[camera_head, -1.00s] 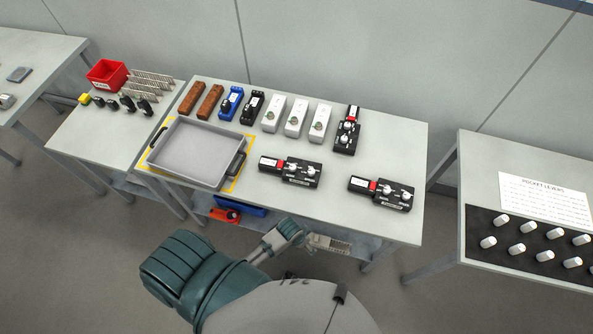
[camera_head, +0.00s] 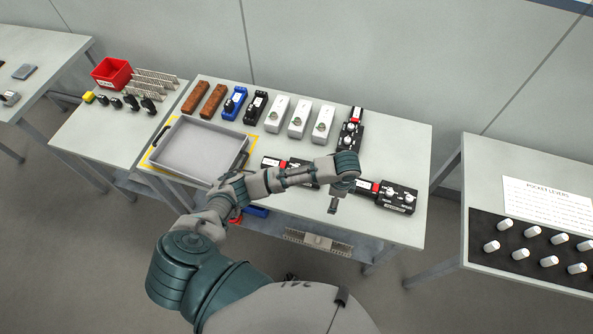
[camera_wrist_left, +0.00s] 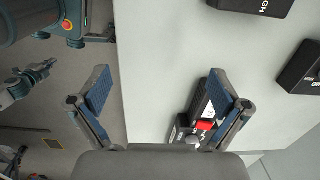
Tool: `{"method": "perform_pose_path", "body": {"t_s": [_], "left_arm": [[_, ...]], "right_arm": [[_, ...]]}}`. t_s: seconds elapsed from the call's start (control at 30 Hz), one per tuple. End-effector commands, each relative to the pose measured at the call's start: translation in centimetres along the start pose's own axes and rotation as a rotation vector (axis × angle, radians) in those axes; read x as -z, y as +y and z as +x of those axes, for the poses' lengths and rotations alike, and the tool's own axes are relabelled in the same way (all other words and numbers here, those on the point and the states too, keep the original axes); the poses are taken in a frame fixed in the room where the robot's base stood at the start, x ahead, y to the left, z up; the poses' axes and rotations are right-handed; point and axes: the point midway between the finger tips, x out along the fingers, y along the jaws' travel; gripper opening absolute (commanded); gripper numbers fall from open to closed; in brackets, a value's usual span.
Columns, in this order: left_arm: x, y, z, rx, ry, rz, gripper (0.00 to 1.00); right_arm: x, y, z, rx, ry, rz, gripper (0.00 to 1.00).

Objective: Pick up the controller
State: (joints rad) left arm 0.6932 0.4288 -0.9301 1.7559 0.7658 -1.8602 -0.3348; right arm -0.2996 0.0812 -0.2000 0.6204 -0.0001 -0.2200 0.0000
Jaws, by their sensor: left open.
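Three black controllers with white knobs and red parts are on the table: a rear one (camera_head: 350,136), a front-left one (camera_head: 272,162) partly hidden by my arm, and a front-right one (camera_head: 397,198). My left gripper (camera_head: 333,205) hangs above the front edge, between the front two. In the wrist view, my left gripper (camera_wrist_left: 160,95) is open and empty. A controller with a red part (camera_wrist_left: 205,124) shows beside and partly behind its right finger. Two more black boxes (camera_wrist_left: 250,4) (camera_wrist_left: 300,68) show at the top and right. My right gripper (camera_wrist_left: 30,80) seems to show small at left.
A grey tray (camera_head: 160,152) sits at the table's left. Brown, blue, black and white parts line the back. A side table holds a red bin (camera_head: 111,73) and small parts. The right table has a black mat (camera_head: 480,262) with white knobs.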

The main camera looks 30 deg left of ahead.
Motion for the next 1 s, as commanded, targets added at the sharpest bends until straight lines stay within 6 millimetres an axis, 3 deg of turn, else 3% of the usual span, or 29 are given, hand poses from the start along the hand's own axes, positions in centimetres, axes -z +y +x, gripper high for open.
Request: {"method": "perform_pose_path", "body": {"t_s": [0.03,0.2,0.3,0.4,0.47,0.67,1.0], "left_arm": [[-1.6,-2.8,-1.9,0.017,-0.074,0.023,1.00],[-6.5,-8.1,-6.9,0.004,-0.256,0.050,1.00],[-8.6,-9.8,-9.2,-0.008,-0.312,0.041,1.00],[-9.7,-10.5,-10.1,-0.017,-0.339,0.034,1.00],[-10.1,-10.7,-9.7,-0.021,-0.345,0.033,1.00],[-11.5,-10.5,-5.4,-0.027,-0.345,0.033,1.00],[-13.7,-10.6,0.2,-0.019,-0.344,0.033,1.00]], "right_arm": [[-0.1,0.0,0.0,0.000,-0.001,0.000,0.00],[-0.1,0.0,0.0,0.000,-0.002,0.000,0.00],[-0.1,0.0,0.0,0.000,-0.002,0.001,0.00],[-0.1,0.0,0.1,0.000,-0.002,0.001,0.00],[-0.2,0.0,0.4,0.000,-0.002,0.001,0.00],[-0.5,-0.1,1.9,0.001,-0.005,0.001,0.00],[-0.4,-0.1,1.7,0.001,-0.005,0.001,0.00]]}}
